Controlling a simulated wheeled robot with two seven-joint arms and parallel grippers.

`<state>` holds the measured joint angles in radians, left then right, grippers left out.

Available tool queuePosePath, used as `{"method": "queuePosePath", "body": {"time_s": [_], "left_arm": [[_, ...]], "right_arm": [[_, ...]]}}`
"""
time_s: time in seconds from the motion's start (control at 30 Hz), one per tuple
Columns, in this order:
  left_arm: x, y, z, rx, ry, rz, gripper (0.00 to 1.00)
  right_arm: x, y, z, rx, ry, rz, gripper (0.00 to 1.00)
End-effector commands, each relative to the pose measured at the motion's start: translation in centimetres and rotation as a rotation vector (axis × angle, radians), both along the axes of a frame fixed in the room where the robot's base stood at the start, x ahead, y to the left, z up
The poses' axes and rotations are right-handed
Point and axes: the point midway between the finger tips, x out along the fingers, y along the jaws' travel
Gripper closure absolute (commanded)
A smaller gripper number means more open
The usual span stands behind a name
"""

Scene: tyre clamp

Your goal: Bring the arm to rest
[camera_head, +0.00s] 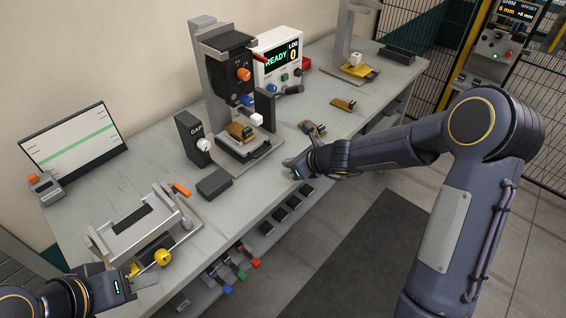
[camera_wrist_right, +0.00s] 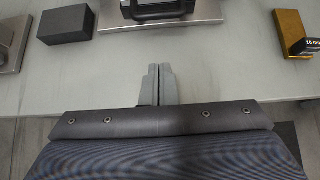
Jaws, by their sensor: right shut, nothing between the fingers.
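My right arm reaches in from the right in the head view, bent at the elbow. Its gripper (camera_head: 288,164) hangs at the front edge of the grey bench (camera_head: 222,201), just in front of the press-like clamp station (camera_head: 206,85). In the right wrist view the two grey fingers (camera_wrist_right: 157,84) lie side by side, shut and empty, over bare bench top. My left gripper (camera_head: 146,281) is at the bottom left, near a yellow knob (camera_head: 162,257) on the fixture at the bench's front left; its finger gap is not clear.
A black block (camera_head: 214,183) also shows in the right wrist view (camera_wrist_right: 66,25). A yellow-brown block (camera_head: 313,129) lies near the right gripper (camera_wrist_right: 291,30). A GAP box (camera_head: 190,139), a READY display (camera_head: 279,59) and a laptop-like screen (camera_head: 72,144) stand behind. Several colored handles hang below the edge.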

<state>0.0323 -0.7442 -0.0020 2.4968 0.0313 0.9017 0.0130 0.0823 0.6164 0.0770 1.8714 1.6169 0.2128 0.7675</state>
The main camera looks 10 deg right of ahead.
Motion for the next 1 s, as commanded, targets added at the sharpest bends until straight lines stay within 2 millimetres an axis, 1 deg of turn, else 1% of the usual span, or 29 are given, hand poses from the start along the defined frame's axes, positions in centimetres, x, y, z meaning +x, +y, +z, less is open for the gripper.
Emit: {"method": "queuePosePath", "body": {"time_s": [0.03,0.23,0.4,0.6,0.67,0.73,0.77,0.8,0.87,0.9,0.97,1.0], "left_arm": [[0.0,0.0,0.6,0.000,0.001,0.000,0.64],[0.0,0.0,1.4,0.000,0.000,0.000,0.64],[0.0,0.0,1.6,0.000,0.000,0.000,0.64],[0.0,0.0,1.6,0.000,0.001,0.000,0.64],[0.0,0.0,1.6,0.000,0.001,0.000,0.64],[0.0,0.0,1.6,0.000,0.001,0.000,0.64],[0.0,0.0,1.6,0.000,0.001,0.000,0.64],[0.0,0.0,1.6,0.000,0.001,0.000,0.64],[0.0,0.0,1.6,0.000,0.001,0.000,0.64],[0.0,0.0,1.6,0.000,0.001,0.000,0.64],[0.0,0.0,1.6,0.000,0.001,0.000,0.64],[0.0,0.0,1.6,0.000,0.001,0.000,0.64]], "right_arm": [[-0.8,-0.7,1.0,-0.002,0.000,-0.002,1.00],[-2.8,-2.3,3.1,-0.001,0.000,-0.001,1.00],[-3.6,-2.8,3.7,0.000,0.002,0.000,1.00],[-3.8,-2.9,3.9,-0.005,-0.005,0.008,1.00],[-4.2,-2.9,4.8,-0.026,-0.036,0.040,1.00],[-5.1,-2.9,6.7,-0.078,-0.109,0.120,1.00],[-5.7,-2.9,7.8,-0.110,-0.153,0.170,1.00],[-6.9,-2.9,9.5,-0.168,-0.222,0.249,1.00],[-9.2,-2.8,11.9,-0.272,-0.338,0.393,1.00],[-11.1,-2.8,13.3,-0.353,-0.417,0.498,1.00],[-14.2,-2.8,15.0,-0.481,-0.530,0.658,1.00],[-16.3,-2.9,15.7,-0.571,-0.596,0.765,1.00]]}}
